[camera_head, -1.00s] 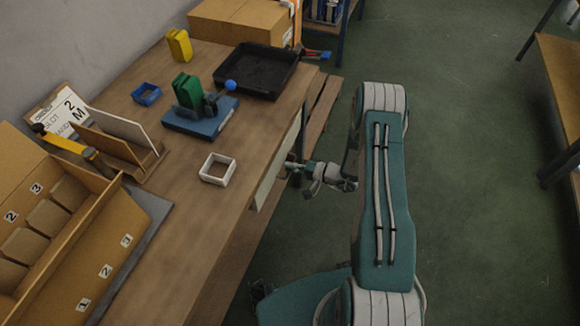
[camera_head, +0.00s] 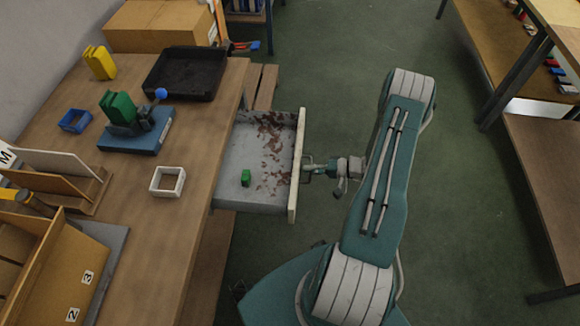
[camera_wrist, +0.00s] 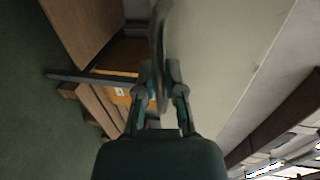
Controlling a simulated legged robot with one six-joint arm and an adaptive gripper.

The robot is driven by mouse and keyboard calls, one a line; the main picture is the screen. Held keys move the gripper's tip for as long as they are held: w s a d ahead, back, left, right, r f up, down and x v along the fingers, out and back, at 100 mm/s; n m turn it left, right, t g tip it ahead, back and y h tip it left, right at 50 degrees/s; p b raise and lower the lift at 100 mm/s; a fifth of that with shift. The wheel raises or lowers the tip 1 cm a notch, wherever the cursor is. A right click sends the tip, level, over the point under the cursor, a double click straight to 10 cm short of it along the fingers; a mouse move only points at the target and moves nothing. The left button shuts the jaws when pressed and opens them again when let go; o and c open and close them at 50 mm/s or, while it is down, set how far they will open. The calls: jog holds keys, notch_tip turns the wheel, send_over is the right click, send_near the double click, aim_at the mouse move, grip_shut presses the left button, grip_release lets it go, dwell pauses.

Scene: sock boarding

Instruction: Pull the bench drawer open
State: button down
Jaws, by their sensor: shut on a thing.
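The bench drawer (camera_head: 243,140) stands well out from the bench's right side in the head view. It is a grey tray with a pale front panel (camera_head: 298,165). Brown flakes and a small green block (camera_head: 246,178) lie inside it. My gripper (camera_head: 308,170) is at the outer side of the front panel, shut on the drawer handle. In the wrist view my gripper's fingers (camera_wrist: 163,100) close around the dark curved handle (camera_wrist: 159,50), beside the pale panel. The fingers hide part of the handle.
The bench top (camera_head: 150,235) carries a blue fixture (camera_head: 137,137) with a green piece, a white square frame (camera_head: 168,181), a black tray (camera_head: 184,75) and a yellow piece (camera_head: 99,62). Green floor (camera_head: 460,220) is clear right of my arm. Shelving (camera_head: 545,190) stands at far right.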

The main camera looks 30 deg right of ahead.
jog(key=shift+s+d+f, duration=0.2)
jog(key=shift+s+d, duration=0.95)
jog(key=shift+d, duration=0.3)
jog(key=c, duration=0.7)
grip_release()
jog(key=shift+r, duration=0.1)
jog(key=v, duration=1.2)
jog(key=shift+w+d, duration=0.1)
